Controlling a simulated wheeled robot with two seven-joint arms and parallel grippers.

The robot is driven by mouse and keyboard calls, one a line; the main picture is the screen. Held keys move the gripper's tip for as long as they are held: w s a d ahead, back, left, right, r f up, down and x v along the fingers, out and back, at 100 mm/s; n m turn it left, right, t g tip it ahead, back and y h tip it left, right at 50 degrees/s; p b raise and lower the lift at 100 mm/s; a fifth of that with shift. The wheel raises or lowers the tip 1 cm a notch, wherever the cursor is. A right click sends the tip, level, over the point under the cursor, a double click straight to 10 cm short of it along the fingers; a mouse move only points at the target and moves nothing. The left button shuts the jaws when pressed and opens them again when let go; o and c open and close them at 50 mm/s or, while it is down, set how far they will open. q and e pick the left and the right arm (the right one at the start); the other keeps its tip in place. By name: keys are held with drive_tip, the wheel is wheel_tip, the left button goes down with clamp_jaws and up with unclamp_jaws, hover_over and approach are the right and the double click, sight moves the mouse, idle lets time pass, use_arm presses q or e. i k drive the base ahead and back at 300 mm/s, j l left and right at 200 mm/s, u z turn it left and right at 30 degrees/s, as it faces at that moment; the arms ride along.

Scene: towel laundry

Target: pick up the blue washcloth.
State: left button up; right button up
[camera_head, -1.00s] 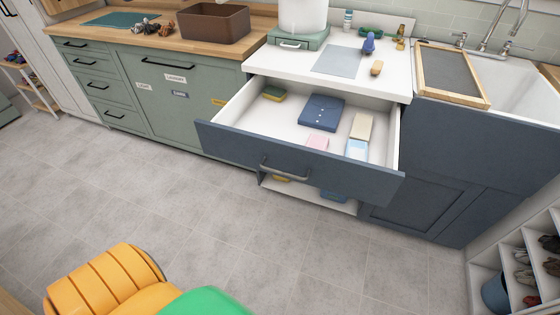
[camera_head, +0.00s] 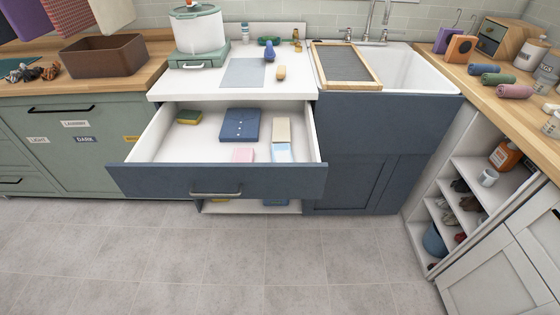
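A small blue rolled cloth (camera_head: 481,69) lies on the wooden counter at the right, beside a green roll (camera_head: 498,79) and a pink roll (camera_head: 514,91). It looks like the blue washcloth. A dark blue folded item with small buttons (camera_head: 240,125) lies flat in the open drawer (camera_head: 215,181). A light blue item (camera_head: 282,152) lies at the drawer's front right. Neither of my grippers is in view.
The drawer sticks out over the grey tiled floor (camera_head: 230,262), which is clear. A white sink (camera_head: 412,72) with a framed washboard (camera_head: 346,65) lies between the drawer unit and the right counter. Open shelves (camera_head: 492,170) stand below that counter.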

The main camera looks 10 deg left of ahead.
sight(280, 152)
drive_tip(key=i+l+u, duration=0.6)
drive_tip(key=l, duration=0.15)
drive_tip(key=i+l+u, duration=0.15)
drive_tip(key=l+u, duration=0.15)
drive_tip(key=l, duration=0.1)
